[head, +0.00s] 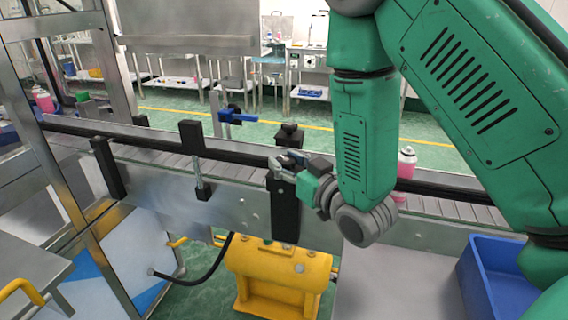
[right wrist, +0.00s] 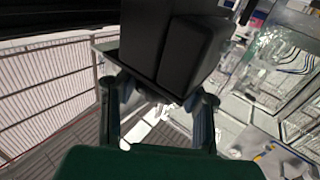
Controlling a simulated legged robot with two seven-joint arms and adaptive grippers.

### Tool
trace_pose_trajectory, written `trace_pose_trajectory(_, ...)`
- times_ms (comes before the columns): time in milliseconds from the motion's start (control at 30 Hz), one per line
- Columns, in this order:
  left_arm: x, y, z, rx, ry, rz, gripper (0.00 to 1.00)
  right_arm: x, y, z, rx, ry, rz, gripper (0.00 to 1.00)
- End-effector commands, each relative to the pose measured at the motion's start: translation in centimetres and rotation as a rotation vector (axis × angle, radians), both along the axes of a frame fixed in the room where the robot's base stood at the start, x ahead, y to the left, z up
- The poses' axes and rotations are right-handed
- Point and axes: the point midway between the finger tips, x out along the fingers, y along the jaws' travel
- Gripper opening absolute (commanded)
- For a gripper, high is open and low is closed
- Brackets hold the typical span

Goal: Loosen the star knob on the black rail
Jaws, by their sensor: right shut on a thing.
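The black rail (head: 240,152) runs along the conveyor, with black upright brackets on its near side. My right gripper (head: 287,168) is at the top of one black bracket (head: 285,212), right of the picture's middle. Its fingers are closed on a small part there, which I take to be the star knob; the fingers hide its shape. In the right wrist view, the two fingers (right wrist: 158,98) reach up to a dark block (right wrist: 172,40), which hides what lies between the tips. My left gripper is not in view.
Another black bracket (head: 190,138) and a blue clamp lever (head: 236,116) stand to the left. A pink bottle (head: 406,162) stands on the conveyor behind my right arm. A blue bin (head: 490,285) is at lower right. A yellow housing (head: 280,275) sits below the conveyor.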

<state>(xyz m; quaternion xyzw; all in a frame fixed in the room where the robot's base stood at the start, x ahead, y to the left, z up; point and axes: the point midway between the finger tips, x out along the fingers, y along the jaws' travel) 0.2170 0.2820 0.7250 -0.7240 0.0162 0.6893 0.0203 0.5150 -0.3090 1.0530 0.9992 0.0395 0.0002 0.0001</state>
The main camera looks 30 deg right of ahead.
Motion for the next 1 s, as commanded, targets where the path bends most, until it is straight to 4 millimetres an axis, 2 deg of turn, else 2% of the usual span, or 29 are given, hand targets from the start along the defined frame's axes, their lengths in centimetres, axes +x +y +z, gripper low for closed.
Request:
trace_pose_trajectory(33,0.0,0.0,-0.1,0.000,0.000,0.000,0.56,-0.2,-0.1,-0.6,0.000,0.016,0.041,0.03)
trace_pose_trajectory(600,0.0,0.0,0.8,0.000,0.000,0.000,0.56,-0.1,-0.2,-0.4,0.001,0.015,0.525,0.03)
trace_pose_trajectory(1000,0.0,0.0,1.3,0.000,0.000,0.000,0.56,-0.1,-0.1,-0.5,0.002,0.014,0.677,0.03)
